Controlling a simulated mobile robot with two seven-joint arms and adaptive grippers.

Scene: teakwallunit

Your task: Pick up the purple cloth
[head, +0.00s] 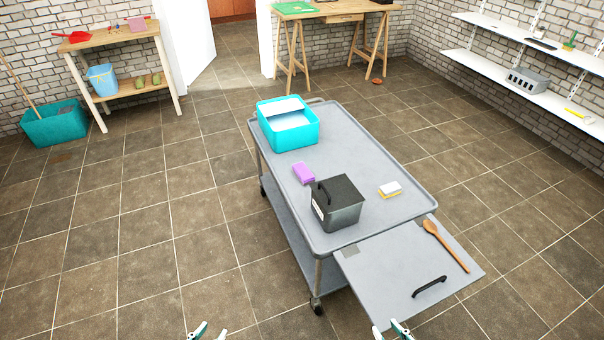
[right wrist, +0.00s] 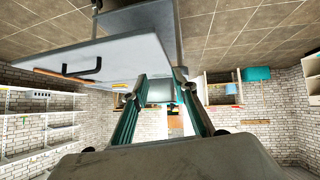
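The purple cloth (head: 304,173) lies folded on the top of the grey cart (head: 358,150), between the turquoise tub (head: 289,140) and the dark box with a handle (head: 343,213). My left gripper (head: 208,332) is at the bottom edge of the head view, its fingers apart and nothing between them. My right gripper (head: 394,330) is also at the bottom edge, near the cart's side shelf, with its fingers apart. In the right wrist view the right gripper's fingers (right wrist: 158,90) are spread and empty. Both grippers are well away from the cloth.
A yellow and white sponge (head: 390,190) lies right of the dark box. The cart's side shelf (head: 390,270) holds a wooden spoon (head: 446,246) and a black handle (head: 429,287). Wall shelves (head: 525,85) stand at right, a wooden table (head: 125,92) at left. Tiled floor left of the cart is free.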

